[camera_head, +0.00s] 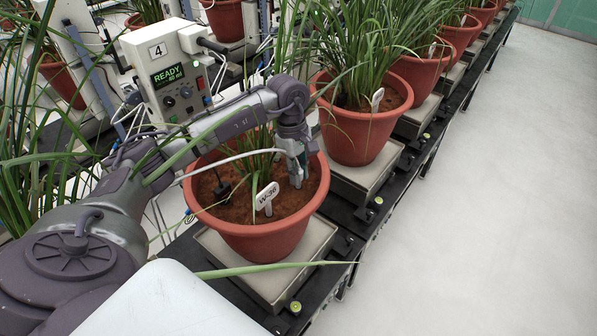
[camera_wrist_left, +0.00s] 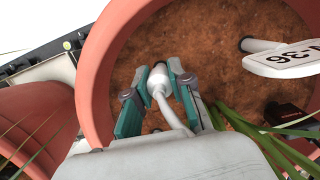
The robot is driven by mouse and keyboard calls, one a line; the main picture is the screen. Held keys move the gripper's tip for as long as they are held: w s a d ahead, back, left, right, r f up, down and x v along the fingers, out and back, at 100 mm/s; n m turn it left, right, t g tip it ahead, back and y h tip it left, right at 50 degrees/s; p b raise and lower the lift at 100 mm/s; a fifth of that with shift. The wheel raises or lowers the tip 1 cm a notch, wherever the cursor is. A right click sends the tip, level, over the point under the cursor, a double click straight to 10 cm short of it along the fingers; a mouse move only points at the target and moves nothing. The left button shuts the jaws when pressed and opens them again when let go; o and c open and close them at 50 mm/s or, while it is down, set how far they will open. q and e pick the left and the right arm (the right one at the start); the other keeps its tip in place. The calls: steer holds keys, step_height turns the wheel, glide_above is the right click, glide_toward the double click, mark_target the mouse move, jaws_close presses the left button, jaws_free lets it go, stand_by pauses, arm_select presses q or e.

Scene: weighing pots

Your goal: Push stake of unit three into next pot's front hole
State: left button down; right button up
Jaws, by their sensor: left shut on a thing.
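The near terracotta pot (camera_head: 258,243) holds brown soil, a grassy plant and a white label (camera_head: 266,197) reading W-36. My left gripper (camera_head: 297,172) points down into this pot, at the right part of the soil. In the left wrist view my left gripper (camera_wrist_left: 161,72) has its teal-padded fingers shut on the white stake (camera_wrist_left: 158,82), with a pale tube (camera_wrist_left: 175,120) running back from it. The stake's lower end is hidden, so I cannot tell how deep it sits. The label also shows in the wrist view (camera_wrist_left: 283,61). My right gripper is out of view.
A control box (camera_head: 170,75) marked 4 stands behind my arm, its display reading READY. A black probe (camera_head: 222,187) stands in the near pot's soil. More potted plants, such as the second pot (camera_head: 362,136), line the black rail. The pale floor at right is clear.

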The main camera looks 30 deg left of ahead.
arm_select(q)
steer(key=shift+f+b, duration=0.55)
steer(key=shift+f, duration=0.15)
steer(key=c, duration=1)
jaws_free()
steer(key=shift+o, duration=0.2)
step_height(320, 180, up, 13)
steer(key=p, duration=0.7)
stand_by(0.4)
